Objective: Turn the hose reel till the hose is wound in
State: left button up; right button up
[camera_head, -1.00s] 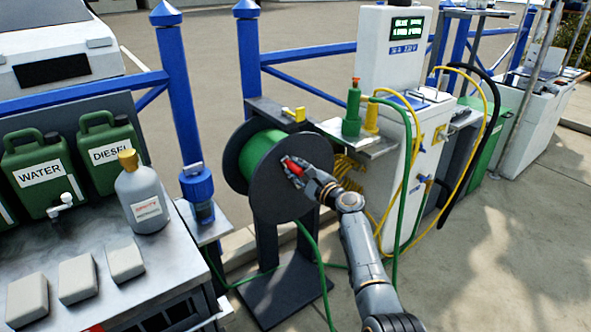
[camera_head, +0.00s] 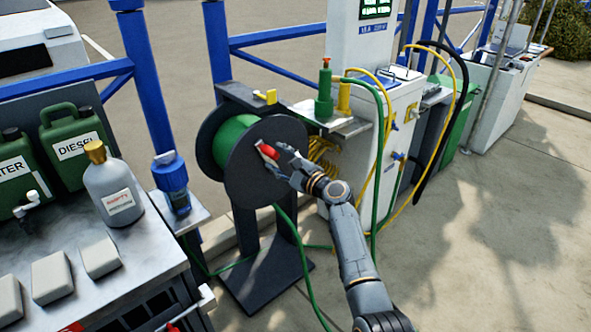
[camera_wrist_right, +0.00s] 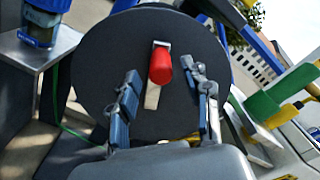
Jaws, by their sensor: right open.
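The hose reel (camera_head: 245,180) is a black drum with round flanges on a dark stand, with green hose (camera_head: 232,133) wound on it. A length of green hose (camera_head: 304,262) hangs from it to the ground. Its red crank handle (camera_head: 268,152) sticks out from the near flange, left of my right gripper (camera_head: 280,158) in the head view. In the right wrist view the red handle (camera_wrist_right: 160,66) stands just beyond and between the spread fingers of my right gripper (camera_wrist_right: 165,92). The gripper is open; contact with the handle cannot be told. My left gripper is not in view.
A metal workbench (camera_head: 150,262) with a grey bottle (camera_head: 112,187) and green jerrycans (camera_head: 76,143) stands at left. A white service pedestal (camera_head: 375,130) with yellow and green hoses stands right of the reel. Blue railing runs behind. Open pavement (camera_head: 480,240) lies at right.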

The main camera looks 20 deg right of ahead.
jog(key=v, duration=0.8)
jog(key=shift+d, duration=0.1)
